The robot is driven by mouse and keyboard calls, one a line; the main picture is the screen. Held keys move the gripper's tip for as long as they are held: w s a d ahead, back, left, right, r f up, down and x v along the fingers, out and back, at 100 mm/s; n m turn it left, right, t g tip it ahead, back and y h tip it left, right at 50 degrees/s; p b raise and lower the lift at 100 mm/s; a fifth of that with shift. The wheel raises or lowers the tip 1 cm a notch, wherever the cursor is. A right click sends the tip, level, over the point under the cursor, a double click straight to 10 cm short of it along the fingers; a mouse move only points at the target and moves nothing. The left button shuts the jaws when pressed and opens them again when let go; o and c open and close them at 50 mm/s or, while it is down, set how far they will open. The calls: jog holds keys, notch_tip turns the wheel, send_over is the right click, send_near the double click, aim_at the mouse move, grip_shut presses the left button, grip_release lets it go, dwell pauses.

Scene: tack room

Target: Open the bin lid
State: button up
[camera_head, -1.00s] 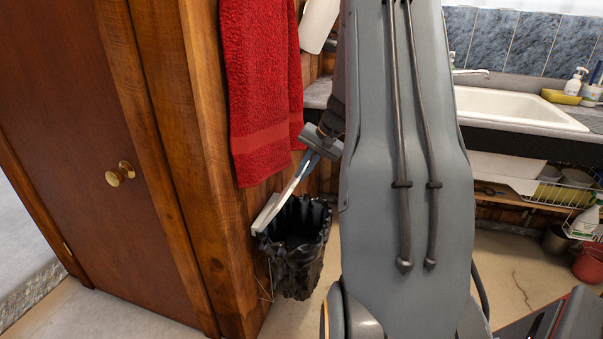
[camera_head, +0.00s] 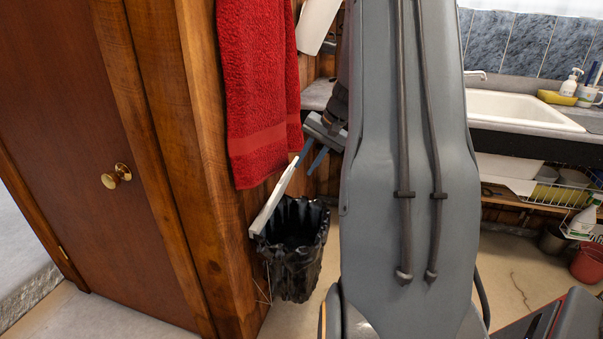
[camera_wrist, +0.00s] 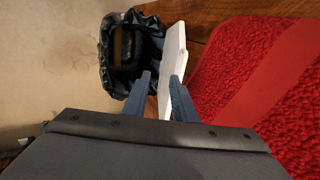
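The bin (camera_head: 293,262) hangs low beside the wooden cabinet, lined with a crinkled black bag. Its mouth is uncovered, and the wrist view shows into the dark bin (camera_wrist: 108,62). The thin white lid (camera_head: 272,208) stands raised and tilted at the cabinet side of the bin; it also shows in the wrist view (camera_wrist: 172,62). My gripper (camera_head: 308,158) is above the bin at the lid's upper end. In the wrist view my gripper (camera_wrist: 160,88) has its two blue fingers apart, with the lid's end between them, closer to the right finger.
A red towel (camera_head: 258,95) hangs on the cabinet just above the lid, close to my gripper. The brown cabinet door (camera_head: 70,130) is at the left. A sink counter (camera_head: 520,125) stands at the right, with a red bucket (camera_head: 588,263) below. Floor in front of the bin is clear.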

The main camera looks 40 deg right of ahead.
jog(key=shift+v, duration=1.75)
jog(key=shift+c, duration=0.5)
